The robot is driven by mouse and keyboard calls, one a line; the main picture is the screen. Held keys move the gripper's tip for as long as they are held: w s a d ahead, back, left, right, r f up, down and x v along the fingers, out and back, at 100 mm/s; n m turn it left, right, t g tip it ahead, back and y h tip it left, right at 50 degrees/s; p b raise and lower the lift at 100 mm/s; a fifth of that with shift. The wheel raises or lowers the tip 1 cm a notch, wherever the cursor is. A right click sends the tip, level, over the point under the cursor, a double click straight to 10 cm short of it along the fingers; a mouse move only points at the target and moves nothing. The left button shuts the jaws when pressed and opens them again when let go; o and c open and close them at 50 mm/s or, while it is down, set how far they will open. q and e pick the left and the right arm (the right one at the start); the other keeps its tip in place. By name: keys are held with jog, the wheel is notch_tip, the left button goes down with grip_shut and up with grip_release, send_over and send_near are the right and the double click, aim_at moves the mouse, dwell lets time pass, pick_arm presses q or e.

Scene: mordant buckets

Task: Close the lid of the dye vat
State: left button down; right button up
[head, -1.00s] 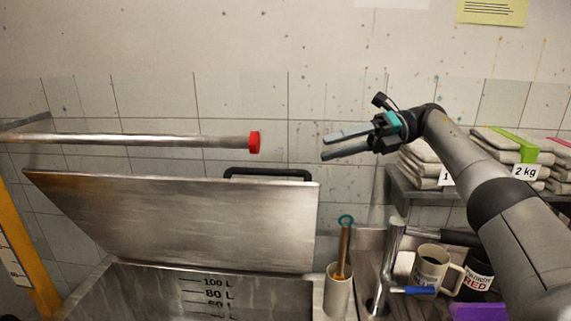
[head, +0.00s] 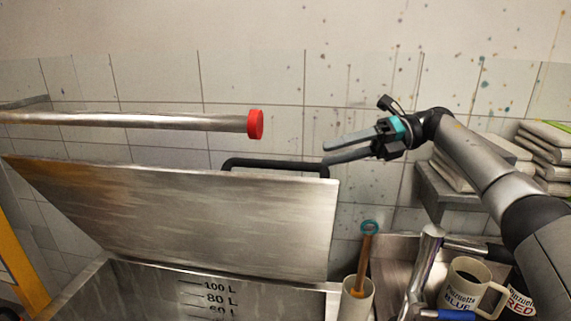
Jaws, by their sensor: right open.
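The dye vat (head: 150,295) is a steel tub at the bottom left with litre marks on its inner wall. Its steel lid (head: 190,215) stands open, tilted up at the back. A black handle (head: 275,164) runs along the lid's top edge. My right gripper (head: 325,154) is open and empty, with its fingertips close to the right end of the handle. I cannot tell whether they touch it. My left gripper is not in view.
A steel bar with a red end cap (head: 255,124) juts in above the lid. Right of the vat are a beaker with a wooden-handled tool (head: 358,290), a tap (head: 425,265) and mugs (head: 465,285). Folded cloth stacks (head: 545,150) lie on a shelf.

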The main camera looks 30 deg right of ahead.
aim_at(285, 165)
jog(key=p+x, duration=0.2)
jog(key=x, duration=0.8)
jog(key=shift+w+a, duration=0.1)
grip_shut()
dwell(1.1)
